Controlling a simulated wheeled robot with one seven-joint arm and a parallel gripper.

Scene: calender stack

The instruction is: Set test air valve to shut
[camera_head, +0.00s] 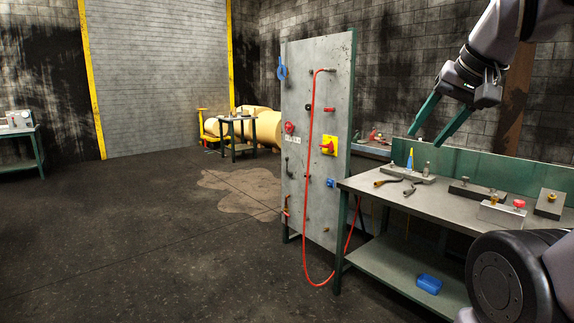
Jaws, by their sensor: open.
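My gripper (424,139) is at the upper right, open and empty, its two green fingers pointing down-left above the workbench. It touches nothing. An upright grey panel (317,215) stands left of the bench and carries several small fittings. These include a red lever handle (329,110), a red knob on a yellow plate (328,146), a red round button (289,127) and a blue fitting (330,183). A red hose (306,230) hangs down the panel from near its top. I cannot tell which fitting is the test air valve or read its position.
The workbench (400,203) holds tools, a blue-and-yellow item (410,158) and a block with a red knob (490,212). A blue tray (429,284) is on its lower shelf. Open floor lies left of the panel.

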